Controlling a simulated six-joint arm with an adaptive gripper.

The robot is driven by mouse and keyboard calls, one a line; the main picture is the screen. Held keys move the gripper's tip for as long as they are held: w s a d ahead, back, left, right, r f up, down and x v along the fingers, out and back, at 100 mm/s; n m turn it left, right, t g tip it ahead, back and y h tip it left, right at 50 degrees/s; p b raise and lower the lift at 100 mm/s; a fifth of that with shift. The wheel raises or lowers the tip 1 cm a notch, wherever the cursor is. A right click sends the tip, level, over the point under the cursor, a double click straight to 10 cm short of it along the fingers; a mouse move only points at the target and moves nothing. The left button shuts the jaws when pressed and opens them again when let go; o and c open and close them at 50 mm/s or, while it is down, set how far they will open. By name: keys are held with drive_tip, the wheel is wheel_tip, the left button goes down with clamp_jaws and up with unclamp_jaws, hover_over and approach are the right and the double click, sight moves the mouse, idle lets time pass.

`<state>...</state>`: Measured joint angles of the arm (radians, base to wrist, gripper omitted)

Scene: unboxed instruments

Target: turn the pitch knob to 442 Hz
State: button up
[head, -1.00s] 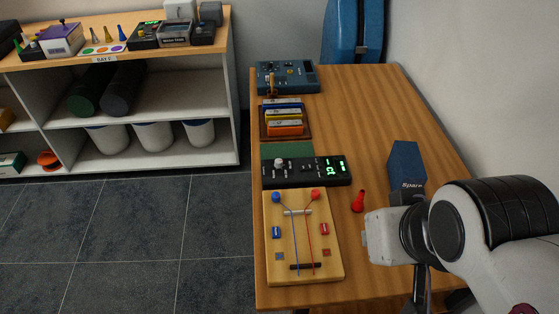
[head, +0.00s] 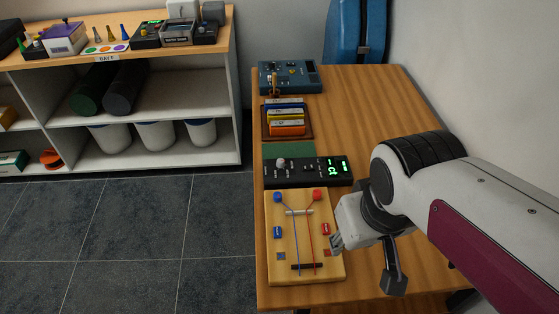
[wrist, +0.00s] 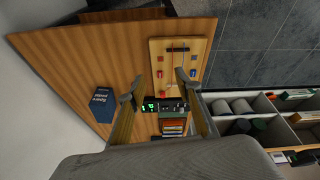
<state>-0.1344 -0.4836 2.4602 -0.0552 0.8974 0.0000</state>
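A black tuner-like box (head: 308,171) with a lit green display (head: 337,168) lies on the wooden table, behind a string board. A pale round knob (head: 281,163) stands on its left part; which quantity it sets and the display's exact digits are too small to tell. In the wrist view the black box (wrist: 166,106) shows between the fingers, farther off. My gripper (head: 336,242) hangs over the right edge of the string board, in front and to the right of the box. Its fingers (wrist: 160,88) are spread apart and empty, and do not touch the knob.
The string board (head: 272,262) has blue and red pegs. Behind the black box are a green mat (head: 288,149), a rack of coloured blocks (head: 286,120) and a blue-grey device (head: 290,76). A "Spare" blue box (wrist: 101,103) stands nearby. The table's back right is clear.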

drive_tip(key=w+f+n+g+h, duration=0.1)
drive_tip(key=w+f+n+h, duration=0.2)
drive_tip(key=w+f+n, duration=0.55)
drive_tip(key=n+t+h, duration=0.2)
drive_tip(key=n+t, duration=0.2)
drive_tip(key=n, duration=1.1)
approach(281, 161)
drive_tip(key=s+d+f, duration=0.1)
drive_tip(key=s, duration=0.1)
drive_tip(key=s+d+f, duration=0.1)
drive_tip(key=s+d, duration=0.2)
drive_tip(key=d, duration=0.1)
drive_tip(key=shift+s+f, duration=0.4)
drive_tip(key=w+a+n, duration=0.1)
drive_tip(key=w+a+r+n+t, duration=0.1)
drive_tip(key=w+n, duration=0.1)
drive_tip(key=w+a+n+t+y, duration=0.1)
drive_tip(key=shift+w+r+n, duration=0.2)
drive_tip(key=shift+r+n, duration=0.05)
drive_tip(key=shift+r, duration=0.05)
drive_tip(key=shift+w+a+n, duration=0.2)
drive_tip(key=shift+a+n, duration=0.05)
drive_tip(key=shift+n, duration=0.35)
drive_tip(key=shift+n+y, duration=0.3)
drive_tip(key=shift+w, duration=0.1)
drive_tip(key=shift+x, duration=3.75)
